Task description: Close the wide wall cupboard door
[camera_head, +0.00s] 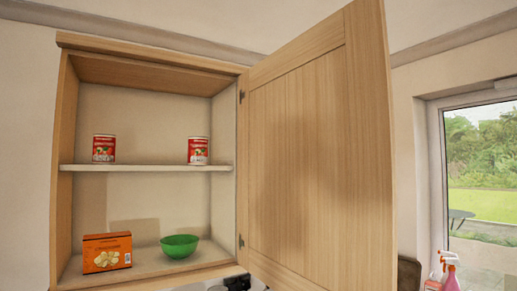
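The wide wall cupboard (66,150) hangs at the left of the head view with its front open. Its wooden door (305,160) is hinged on the cupboard's right side and stands wide open, swung out toward me. Two dark hinges show along the door's left edge. The door's lower edge runs out of the bottom of the picture. Neither of my grippers shows in the head view.
Two red cans (104,148) (198,150) stand on the middle shelf (145,168). An orange box (107,252) and a green bowl (179,246) stand on the cupboard floor. A pink spray bottle (450,278) stands by the window (480,180) at right.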

